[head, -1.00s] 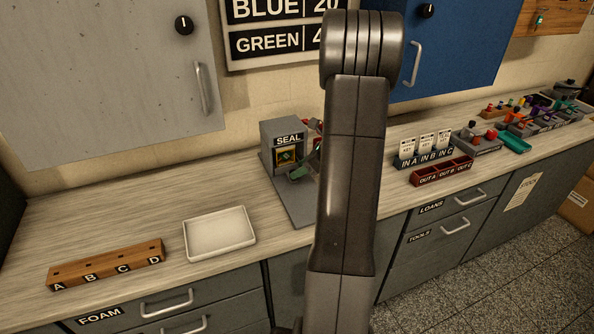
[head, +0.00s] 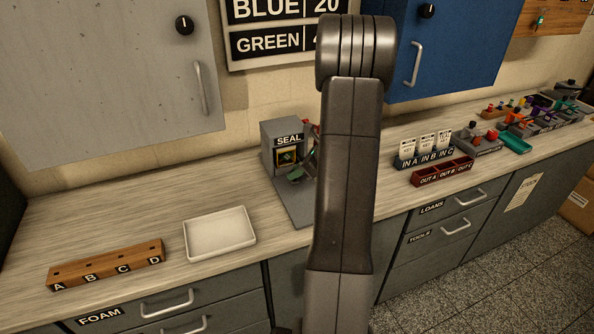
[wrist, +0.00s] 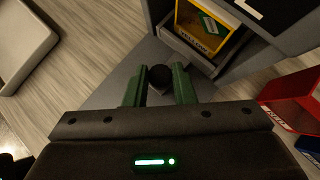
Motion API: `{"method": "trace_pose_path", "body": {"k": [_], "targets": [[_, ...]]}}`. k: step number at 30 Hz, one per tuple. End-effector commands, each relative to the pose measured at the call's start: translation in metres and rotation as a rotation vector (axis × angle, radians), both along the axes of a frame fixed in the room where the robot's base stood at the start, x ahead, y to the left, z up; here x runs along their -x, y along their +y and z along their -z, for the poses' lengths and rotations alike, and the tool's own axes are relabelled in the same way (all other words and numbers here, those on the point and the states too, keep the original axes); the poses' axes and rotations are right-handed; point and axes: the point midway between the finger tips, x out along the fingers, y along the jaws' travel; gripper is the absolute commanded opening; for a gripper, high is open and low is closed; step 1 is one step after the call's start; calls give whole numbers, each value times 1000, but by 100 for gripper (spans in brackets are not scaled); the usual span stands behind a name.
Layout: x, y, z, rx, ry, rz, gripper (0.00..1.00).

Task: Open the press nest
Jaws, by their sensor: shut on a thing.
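The grey press marked SEAL (head: 284,131) stands on the bench on a grey base plate (head: 297,207). In the wrist view its front opening has a yellow frame (wrist: 187,22) with a green and white piece inside. A grey nest part (wrist: 188,52) shows at the foot of the opening. A dark round knob (wrist: 160,77) stands in front of it. My gripper (wrist: 159,84) has green fingers, one on each side of the knob, shut on it. In the head view my gripper (head: 300,173) is small and partly hidden by my arm.
A white tray (head: 220,252) and a wooden block lettered A to D (head: 107,266) lie to the left. A red OUT tray (head: 441,177) and IN card holders (head: 424,159) stand to the right. In the wrist view a red part (wrist: 290,98) is close at right.

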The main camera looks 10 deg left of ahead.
Motion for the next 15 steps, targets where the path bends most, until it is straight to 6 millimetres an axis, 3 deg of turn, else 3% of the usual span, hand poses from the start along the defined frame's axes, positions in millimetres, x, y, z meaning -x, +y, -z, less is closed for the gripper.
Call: {"method": "trace_pose_path", "body": {"k": [10, 15], "targets": [[67, -47, 0, 2, 2, 4, 0], [89, -61, 0, 2, 1, 2, 0]]}}
